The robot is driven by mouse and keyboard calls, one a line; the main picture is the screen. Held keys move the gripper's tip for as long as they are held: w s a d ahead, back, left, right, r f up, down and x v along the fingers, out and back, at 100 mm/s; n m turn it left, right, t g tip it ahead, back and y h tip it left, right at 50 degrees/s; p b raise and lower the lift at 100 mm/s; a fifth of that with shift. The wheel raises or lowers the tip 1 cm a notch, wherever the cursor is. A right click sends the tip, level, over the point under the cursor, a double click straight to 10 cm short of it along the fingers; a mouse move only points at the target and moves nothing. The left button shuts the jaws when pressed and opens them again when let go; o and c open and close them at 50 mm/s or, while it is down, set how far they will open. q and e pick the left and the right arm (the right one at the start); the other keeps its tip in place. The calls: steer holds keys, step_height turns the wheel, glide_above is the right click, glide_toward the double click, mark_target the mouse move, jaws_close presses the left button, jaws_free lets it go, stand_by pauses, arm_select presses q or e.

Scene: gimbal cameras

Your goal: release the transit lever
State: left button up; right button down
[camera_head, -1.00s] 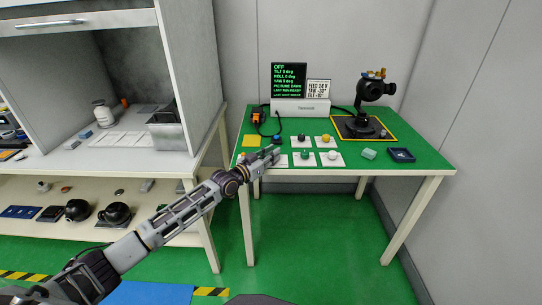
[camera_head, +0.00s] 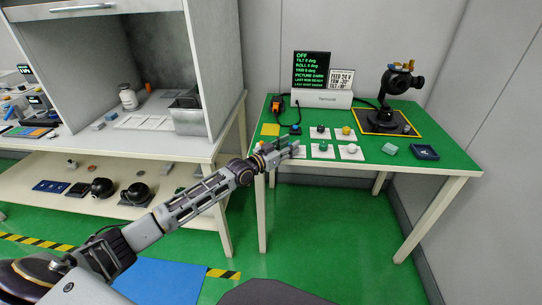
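The gimbal camera (camera_head: 402,79), black with small gold-coloured parts on top, stands on a black, yellow-edged base (camera_head: 388,122) at the back right of the green table. The transit lever is too small to tell apart on it. My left gripper (camera_head: 290,146) is over the table's front left edge, beside the white button cards and well left of the gimbal. Its fingers are too small to tell whether they are open or shut. My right gripper is not in view.
A black display (camera_head: 311,70) reading OFF stands behind a white console (camera_head: 320,99). Several coloured knobs sit on white cards (camera_head: 323,151). A pale green block (camera_head: 390,149) and dark blue tray (camera_head: 425,152) lie at the right. A cabinet bench (camera_head: 180,148) stands left.

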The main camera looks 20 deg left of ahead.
arm_select(q)
steer(key=v, duration=1)
steer(key=shift+s, duration=0.2)
stand_by(0.4)
steer(key=shift+r, duration=0.1)
steer(key=shift+d, duration=0.1)
stand_by(0.4)
